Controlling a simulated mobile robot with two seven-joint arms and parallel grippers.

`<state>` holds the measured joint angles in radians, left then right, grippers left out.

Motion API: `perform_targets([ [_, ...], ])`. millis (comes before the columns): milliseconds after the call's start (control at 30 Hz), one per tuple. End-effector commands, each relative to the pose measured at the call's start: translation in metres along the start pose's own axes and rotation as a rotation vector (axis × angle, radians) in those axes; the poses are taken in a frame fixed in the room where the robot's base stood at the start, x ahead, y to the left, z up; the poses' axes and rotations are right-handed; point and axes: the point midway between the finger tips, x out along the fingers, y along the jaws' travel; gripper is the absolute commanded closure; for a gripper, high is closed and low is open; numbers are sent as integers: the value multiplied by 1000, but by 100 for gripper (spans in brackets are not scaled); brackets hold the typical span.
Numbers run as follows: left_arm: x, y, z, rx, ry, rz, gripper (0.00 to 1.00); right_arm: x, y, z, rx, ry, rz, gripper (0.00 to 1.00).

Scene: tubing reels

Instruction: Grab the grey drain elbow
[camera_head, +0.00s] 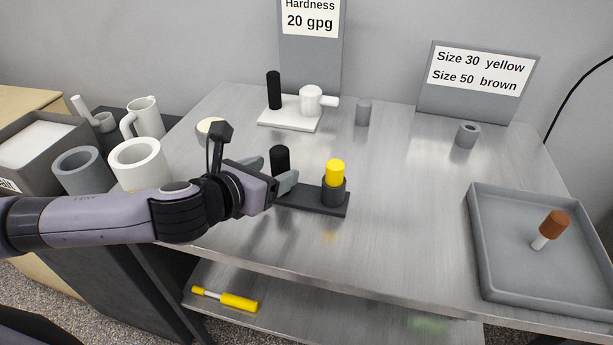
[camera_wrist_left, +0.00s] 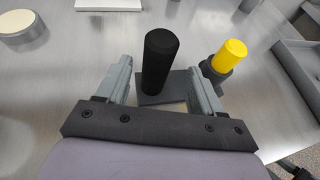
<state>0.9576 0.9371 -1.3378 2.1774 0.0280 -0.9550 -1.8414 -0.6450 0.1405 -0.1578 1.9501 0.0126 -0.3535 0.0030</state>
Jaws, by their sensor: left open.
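A small grey piece with a round opening (camera_head: 104,122), beside a slanting white tube, stands at the back left. It may be the grey drain elbow, but its shape is too small to be sure. My left gripper (camera_head: 270,172) is open at the front of the steel table, well to the right of that piece. In the left wrist view its fingers (camera_wrist_left: 163,82) stand on either side of a black cylinder (camera_wrist_left: 162,55), with gaps showing. The black cylinder stands on a dark base plate (camera_head: 315,200). My right gripper is not in view.
A yellow cylinder (camera_head: 335,172) sits in a dark holder on the same plate. White pipe fittings (camera_head: 139,164) and a grey coupling (camera_head: 80,170) stand at left. A grey tray (camera_head: 500,270) holds a brown-topped piece (camera_head: 554,224). The table's right middle (camera_head: 410,190) is clear.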

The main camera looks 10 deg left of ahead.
Motion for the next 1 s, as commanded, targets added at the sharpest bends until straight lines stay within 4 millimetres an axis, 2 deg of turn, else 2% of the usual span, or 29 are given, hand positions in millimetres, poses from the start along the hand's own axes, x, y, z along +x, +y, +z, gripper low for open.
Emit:
perform_targets([
  [267,21,0,-1,-1,0,-1,33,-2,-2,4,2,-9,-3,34],
  [600,59,3,-5,-1,-1,-1,33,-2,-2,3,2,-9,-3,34],
  [967,67,4,-5,-1,0,0,33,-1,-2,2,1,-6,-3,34],
  [1000,67,4,-5,-1,0,0,40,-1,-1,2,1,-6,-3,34],
])
